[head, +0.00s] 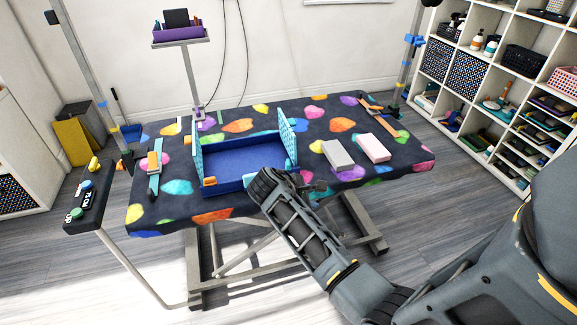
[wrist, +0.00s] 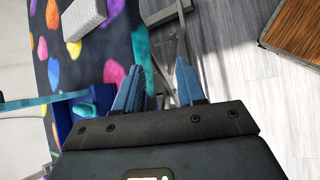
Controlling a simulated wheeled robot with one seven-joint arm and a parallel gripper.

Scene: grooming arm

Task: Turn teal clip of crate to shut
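The blue crate (head: 232,155) stands on the patterned grooming table, with two light-teal panels upright at its left (head: 198,147) and right (head: 288,138). An orange clip (head: 209,181) is on its front left corner.
A grey block (head: 338,154) and a pink block (head: 373,148) lie on the table (head: 192,199) right of the crate. A strap (head: 154,172) lies at left. A purple tray (head: 180,36) stands on a post behind. Shelves (head: 500,85) line the right wall.

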